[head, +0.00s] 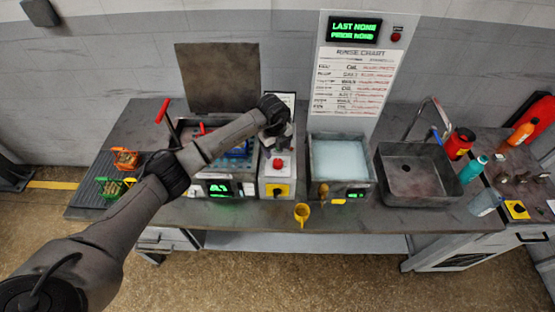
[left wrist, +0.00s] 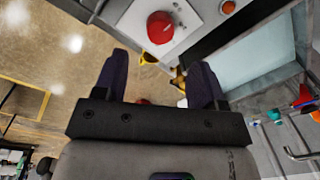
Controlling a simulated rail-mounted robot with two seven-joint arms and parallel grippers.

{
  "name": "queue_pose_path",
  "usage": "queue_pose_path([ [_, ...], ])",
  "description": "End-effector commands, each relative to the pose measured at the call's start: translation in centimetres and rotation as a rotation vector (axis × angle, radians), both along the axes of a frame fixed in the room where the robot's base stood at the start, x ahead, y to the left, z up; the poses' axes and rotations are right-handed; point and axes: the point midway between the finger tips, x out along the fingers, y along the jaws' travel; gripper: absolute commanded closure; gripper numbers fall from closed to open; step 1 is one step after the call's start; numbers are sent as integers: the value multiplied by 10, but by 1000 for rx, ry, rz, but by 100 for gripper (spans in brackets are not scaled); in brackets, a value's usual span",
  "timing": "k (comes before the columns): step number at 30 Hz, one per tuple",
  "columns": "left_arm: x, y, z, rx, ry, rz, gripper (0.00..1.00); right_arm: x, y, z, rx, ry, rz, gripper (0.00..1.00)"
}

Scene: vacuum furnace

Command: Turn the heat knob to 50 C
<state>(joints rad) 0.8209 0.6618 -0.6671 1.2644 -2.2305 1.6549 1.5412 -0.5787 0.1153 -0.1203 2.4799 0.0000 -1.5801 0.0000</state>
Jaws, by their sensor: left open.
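My left gripper (head: 281,136) is above the grey control box (head: 268,171) in the head view, its fingers small there. In the left wrist view the gripper (left wrist: 157,65) shows two dark fingers spread apart with nothing held between them. The box has a red button (head: 279,164) on top and a yellow plate with a dark knob (head: 277,189) on its front. The red button also shows in the left wrist view (left wrist: 160,27). The water bath (head: 340,192) at right has a small brass-coloured knob (head: 323,189) beside a green display. I cannot read which knob is marked for heat.
A unit with a green display (head: 219,188) and raised lid (head: 217,78) stands left of the box. A yellow cup-like item (head: 302,213) shows at the bench's front edge. A sink (head: 417,172) and bottles (head: 472,168) are at right. My left arm crosses the left side.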

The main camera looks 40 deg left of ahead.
Motion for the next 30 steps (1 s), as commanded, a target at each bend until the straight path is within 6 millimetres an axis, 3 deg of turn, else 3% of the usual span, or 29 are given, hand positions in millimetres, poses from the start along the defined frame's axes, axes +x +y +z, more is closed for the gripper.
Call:
queue_pose_path([
  [6,2,-1,-38,-2,3,0,36,0,-2,5,-6,1,4,57],
  [13,3,-2,-64,-2,1,-1,36,-1,-3,7,-10,2,6,57],
  [28,4,-1,-75,-1,-1,-2,36,-1,-1,7,-3,2,2,57],
  [30,4,-2,-74,-1,-1,-2,40,-1,-1,7,-2,2,1,57],
])
